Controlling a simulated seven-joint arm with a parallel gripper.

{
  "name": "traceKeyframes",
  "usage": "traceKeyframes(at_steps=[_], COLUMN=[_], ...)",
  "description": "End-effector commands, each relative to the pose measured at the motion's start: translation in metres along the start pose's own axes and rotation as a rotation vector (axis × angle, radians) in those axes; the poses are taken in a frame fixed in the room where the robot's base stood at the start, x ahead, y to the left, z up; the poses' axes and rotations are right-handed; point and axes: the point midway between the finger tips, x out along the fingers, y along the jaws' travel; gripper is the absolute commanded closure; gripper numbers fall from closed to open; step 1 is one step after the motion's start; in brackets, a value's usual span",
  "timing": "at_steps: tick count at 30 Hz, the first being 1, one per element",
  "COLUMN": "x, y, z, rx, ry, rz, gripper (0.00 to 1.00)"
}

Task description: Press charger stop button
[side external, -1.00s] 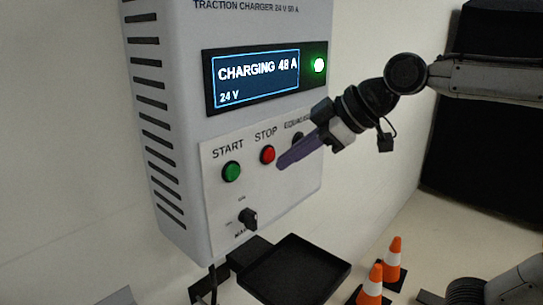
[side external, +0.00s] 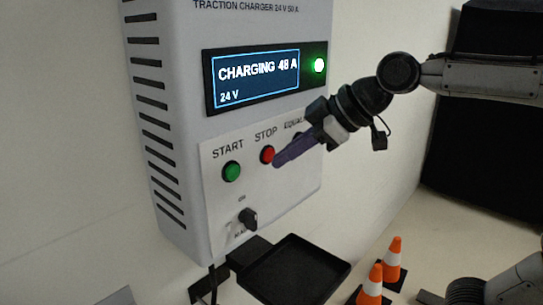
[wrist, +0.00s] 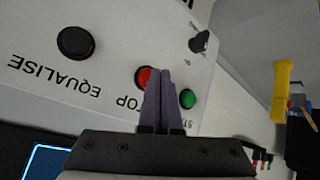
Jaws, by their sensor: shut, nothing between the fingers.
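The charger (side external: 170,100) is a grey wall box whose display (side external: 257,82) reads "CHARGING 48 A" and "24 V". The red stop button (side external: 267,154) sits under the STOP label, right of the green start button (side external: 231,171). My gripper (side external: 277,162) is shut and empty, its purple fingertips right beside the red button. In the wrist view the fingers (wrist: 158,85) overlap part of the red button (wrist: 143,76), with the green button (wrist: 187,98) to their right. I cannot tell whether the tips touch the red button.
A black equalise button (wrist: 76,43) is left of the fingers in the wrist view. A rotary knob (side external: 249,218) sits low on the panel. A black tray (side external: 294,268) juts out below. Orange cones (side external: 393,260) stand on the floor at right.

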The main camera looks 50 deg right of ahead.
Motion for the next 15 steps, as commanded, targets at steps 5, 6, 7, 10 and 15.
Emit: traceKeyframes(at_steps=[5, 6, 7, 10, 15], x=[0.0017, 0.002, 0.0022, 0.003, 0.0044], y=[0.0011, 0.0014, 0.0015, 0.0021, 0.0031], z=[-0.001, -0.0012, -0.0013, -0.0019, -0.0029], rx=[0.0, 0.0, 0.0, 0.0, 0.0], ry=[0.0, -0.001, -0.001, -0.001, -0.001], rz=[0.0, 0.0, 0.0, 0.0, 0.0], gripper=[1.0, 1.0, 1.0, 1.0, 1.0])
